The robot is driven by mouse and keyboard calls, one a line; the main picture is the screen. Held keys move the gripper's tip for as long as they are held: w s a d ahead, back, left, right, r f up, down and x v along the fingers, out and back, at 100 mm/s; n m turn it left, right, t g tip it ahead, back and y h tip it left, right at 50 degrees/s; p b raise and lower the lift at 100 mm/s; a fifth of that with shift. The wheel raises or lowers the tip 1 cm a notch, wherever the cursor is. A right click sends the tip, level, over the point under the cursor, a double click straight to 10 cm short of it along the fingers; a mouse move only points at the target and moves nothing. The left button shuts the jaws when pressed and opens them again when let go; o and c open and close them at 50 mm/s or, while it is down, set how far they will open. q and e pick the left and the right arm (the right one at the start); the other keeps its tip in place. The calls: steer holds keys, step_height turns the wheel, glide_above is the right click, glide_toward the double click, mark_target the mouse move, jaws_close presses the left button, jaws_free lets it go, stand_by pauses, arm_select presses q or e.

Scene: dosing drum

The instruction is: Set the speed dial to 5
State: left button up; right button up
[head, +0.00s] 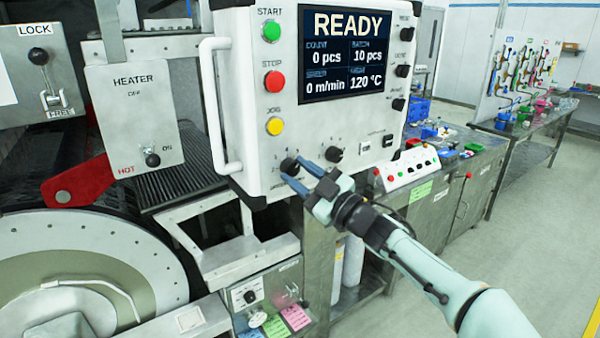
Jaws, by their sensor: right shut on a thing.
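The speed dial (289,166) is a small black knob at the lower left of the white control panel (240,110), with small numbers around it. My right gripper (297,174) reaches in from the lower right, and its blue fingers are shut on this dial. The fingers partly cover the dial, and its pointer setting is too small to read. The screen (343,52) above reads READY, with speed at 0 m/min, 0 pcs and 120 °C. My left gripper is not in view.
A second black knob (333,154) sits just right of the dial. Green START (271,31), red STOP (274,81) and yellow JOG (275,126) buttons line the panel above. A white handle (211,110) stands out on the panel's left. A button box (408,168) is at the right.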

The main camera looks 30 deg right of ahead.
stand_by(0.3)
steer(key=o, duration=1)
steer(key=shift+o, duration=0.2)
steer(key=shift+s, duration=0.1)
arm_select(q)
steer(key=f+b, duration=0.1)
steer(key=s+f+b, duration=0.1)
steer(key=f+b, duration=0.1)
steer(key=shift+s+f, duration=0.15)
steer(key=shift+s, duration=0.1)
arm_select(e)
steer(key=v, duration=1.3)
steer(key=shift+f, duration=0.15)
